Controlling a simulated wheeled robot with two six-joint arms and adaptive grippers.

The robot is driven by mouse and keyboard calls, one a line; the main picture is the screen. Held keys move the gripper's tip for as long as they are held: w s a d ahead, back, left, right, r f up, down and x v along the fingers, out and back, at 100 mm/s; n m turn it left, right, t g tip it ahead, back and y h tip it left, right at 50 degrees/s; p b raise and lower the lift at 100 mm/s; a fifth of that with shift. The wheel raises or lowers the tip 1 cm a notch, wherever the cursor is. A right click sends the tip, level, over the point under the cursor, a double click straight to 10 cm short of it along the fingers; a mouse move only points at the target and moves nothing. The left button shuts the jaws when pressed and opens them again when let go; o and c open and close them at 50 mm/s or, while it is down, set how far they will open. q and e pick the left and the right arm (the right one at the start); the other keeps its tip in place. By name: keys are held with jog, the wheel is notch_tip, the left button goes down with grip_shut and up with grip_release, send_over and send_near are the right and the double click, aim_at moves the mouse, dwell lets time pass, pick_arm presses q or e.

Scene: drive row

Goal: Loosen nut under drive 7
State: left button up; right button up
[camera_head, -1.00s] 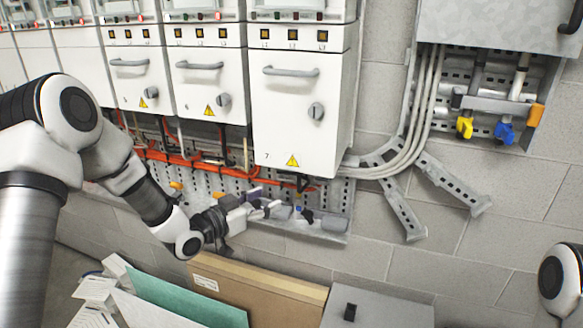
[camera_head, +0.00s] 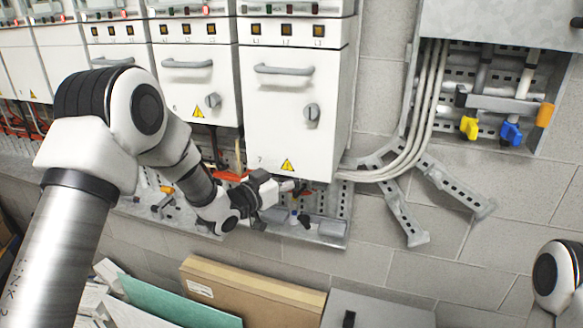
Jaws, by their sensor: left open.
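Drive 7 (camera_head: 288,112) is the large white cabinet in the middle, with a grey handle, a knob and a yellow warning triangle. My left gripper (camera_head: 297,187) is just below its lower edge, in front of the perforated panel. Its jaws are open, pointing right, and look empty. The nut cannot be made out; it is too small or hidden behind the gripper. A small blue part (camera_head: 294,217) and a dark part (camera_head: 306,222) show just below the gripper. My right gripper is out of the picture; only a piece of my right arm shows at the right edge.
A metal tray edge (camera_head: 325,234) runs below the gripper. Grey cables (camera_head: 400,150) curve in from the right. Yellow (camera_head: 469,127) and blue (camera_head: 511,133) valve handles sit in the box at upper right. Cardboard (camera_head: 255,288) and a grey box (camera_head: 385,311) stand below.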

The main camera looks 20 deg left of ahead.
pick_arm(q)
jog(key=shift+w+f, duration=0.2)
jog(key=shift+w, duration=0.15)
grip_shut()
jog(key=shift+r+m+g+h, duration=0.1)
jog(key=shift+m+g+h, duration=0.6)
jog(key=shift+h, duration=0.4)
grip_release()
jog(key=shift+a, duration=0.1)
